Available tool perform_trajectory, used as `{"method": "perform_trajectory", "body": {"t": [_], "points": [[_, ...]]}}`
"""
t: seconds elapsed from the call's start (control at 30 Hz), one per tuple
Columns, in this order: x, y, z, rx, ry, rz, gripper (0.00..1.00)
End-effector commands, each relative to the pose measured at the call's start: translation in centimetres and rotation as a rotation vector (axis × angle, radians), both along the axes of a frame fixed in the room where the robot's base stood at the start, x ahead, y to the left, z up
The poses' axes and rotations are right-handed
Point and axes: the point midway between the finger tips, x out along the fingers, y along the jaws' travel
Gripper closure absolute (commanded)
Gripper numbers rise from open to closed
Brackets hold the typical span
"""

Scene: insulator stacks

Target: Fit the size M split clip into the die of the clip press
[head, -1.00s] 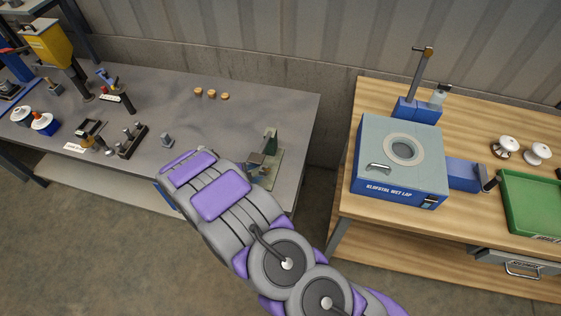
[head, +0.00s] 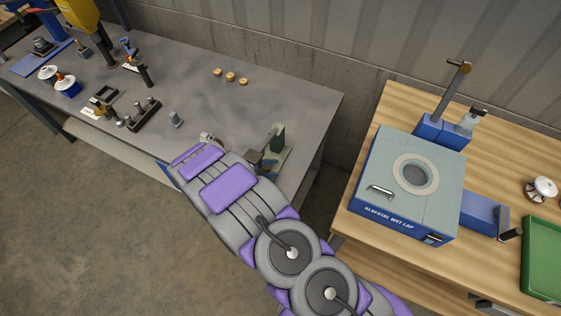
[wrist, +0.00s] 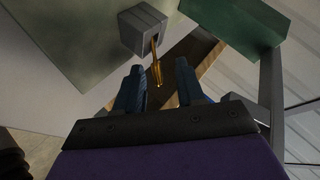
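The clip press (head: 279,138), with a green upright, stands at the right end of the grey bench, partly hidden by my arm. In the wrist view, its green part (wrist: 232,22) is at the top right. A grey block (wrist: 142,28), which looks like the die, is at the top middle. A thin brass split clip (wrist: 156,66) reaches from the block down between my fingers; I cannot read its size or tell how it sits in the block. My gripper (wrist: 158,72) is open, with a gap on both sides of the clip.
Several small fixtures (head: 142,116) stand on the bench's left half. Three brown discs (head: 231,77) lie at the back. A wooden bench on the right holds a blue wet lap (head: 405,180) and a green tray (head: 541,258).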

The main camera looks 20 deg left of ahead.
Motion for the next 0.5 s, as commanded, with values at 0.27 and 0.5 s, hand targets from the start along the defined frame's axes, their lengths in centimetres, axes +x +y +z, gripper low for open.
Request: {"method": "perform_trajectory", "body": {"t": [0.27, 0.5], "points": [[-0.23, 0.74, -0.45, -0.003, 0.000, 0.000, 0.62], [-0.12, 0.36, -0.15, 0.007, -0.001, 0.005, 0.81]]}}
